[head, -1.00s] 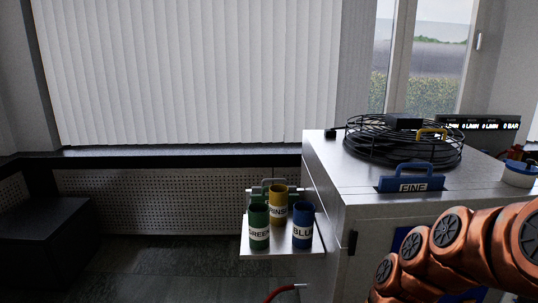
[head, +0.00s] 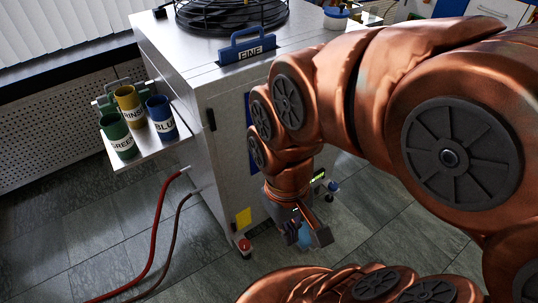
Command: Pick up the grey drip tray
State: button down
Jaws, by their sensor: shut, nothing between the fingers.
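My gripper (head: 305,238) is low in front of the steel cabinet (head: 222,150), pointing down near the floor. It is small in the view, and it looks shut with nothing held. A blue patch shows at its fingers, and I cannot tell what it is. I cannot make out a grey drip tray in this view. My copper-coloured arm covers much of the right side and the lower middle.
A side shelf (head: 122,158) on the cabinet holds a green cup (head: 117,136), a yellow cup (head: 129,109) and a blue cup (head: 160,117). A red hose (head: 153,240) and a dark hose run across the floor. A blue FINE handle (head: 248,48) is on the cabinet top.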

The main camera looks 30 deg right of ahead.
aim_at(305, 243)
jog(key=z, duration=1.15)
jog(key=k, duration=0.5)
jog(key=u, duration=1.65)
jog(key=i, duration=1.35)
jog(key=z, duration=1.95)
